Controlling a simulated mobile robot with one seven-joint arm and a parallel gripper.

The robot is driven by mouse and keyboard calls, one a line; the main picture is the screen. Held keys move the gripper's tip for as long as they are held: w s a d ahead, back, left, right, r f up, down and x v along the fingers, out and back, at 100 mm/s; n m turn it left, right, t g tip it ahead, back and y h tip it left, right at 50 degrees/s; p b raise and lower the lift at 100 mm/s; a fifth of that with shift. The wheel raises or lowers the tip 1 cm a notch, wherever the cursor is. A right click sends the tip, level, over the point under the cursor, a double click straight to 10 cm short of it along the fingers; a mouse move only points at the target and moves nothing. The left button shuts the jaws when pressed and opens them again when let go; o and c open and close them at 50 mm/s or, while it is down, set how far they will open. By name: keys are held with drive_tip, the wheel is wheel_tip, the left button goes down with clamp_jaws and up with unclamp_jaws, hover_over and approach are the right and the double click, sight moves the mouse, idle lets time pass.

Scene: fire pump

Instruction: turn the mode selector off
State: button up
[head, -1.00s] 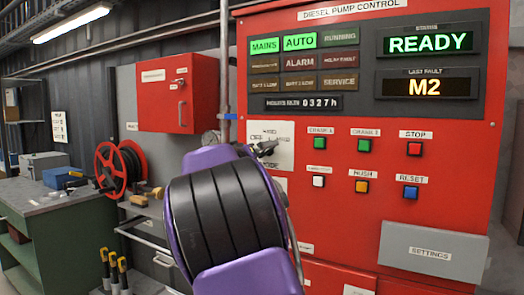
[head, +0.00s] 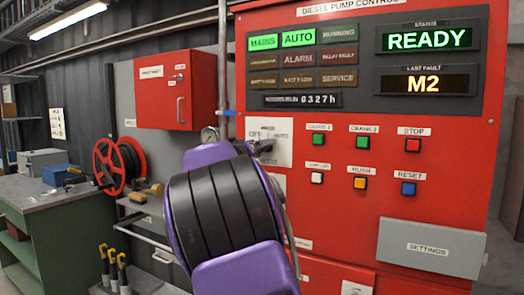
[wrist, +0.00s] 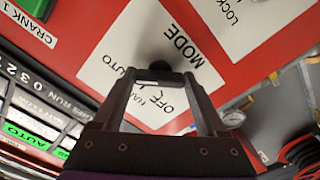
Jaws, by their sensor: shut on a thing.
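The mode selector is a dark knob (wrist: 156,70) on a white plate (wrist: 120,62) lettered MODE, OFF and AUTO, seen upside down in the wrist view. My gripper (wrist: 160,80) is shut on the knob, with one finger on each side of it. The fingers and knob partly cover the lettering, so I cannot tell which position the knob points to. In the head view, the white plate (head: 282,130) shows behind my gripper (head: 264,147), and my purple arm hides its lower part. The AUTO lamp (head: 298,39) is lit green.
The red control panel (head: 340,225) has several push buttons right of the plate, including the red STOP button (head: 413,145). A grey settings box (head: 432,250) juts out at lower right.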

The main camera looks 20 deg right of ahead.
drive_tip(key=n+b, duration=0.1)
drive_tip(key=n, duration=0.3)
drive_tip(key=shift+n+b, duration=0.3)
drive_tip(key=shift+b, duration=0.05)
drive_tip(key=n, duration=0.5)
drive_tip(key=shift+n, duration=0.3)
drive_tip(key=shift+r+n+p, duration=0.1)
drive_tip(key=shift+n+p, duration=1.85)
drive_tip(key=shift+n, duration=2.75)
drive_tip(key=o, duration=1.3)
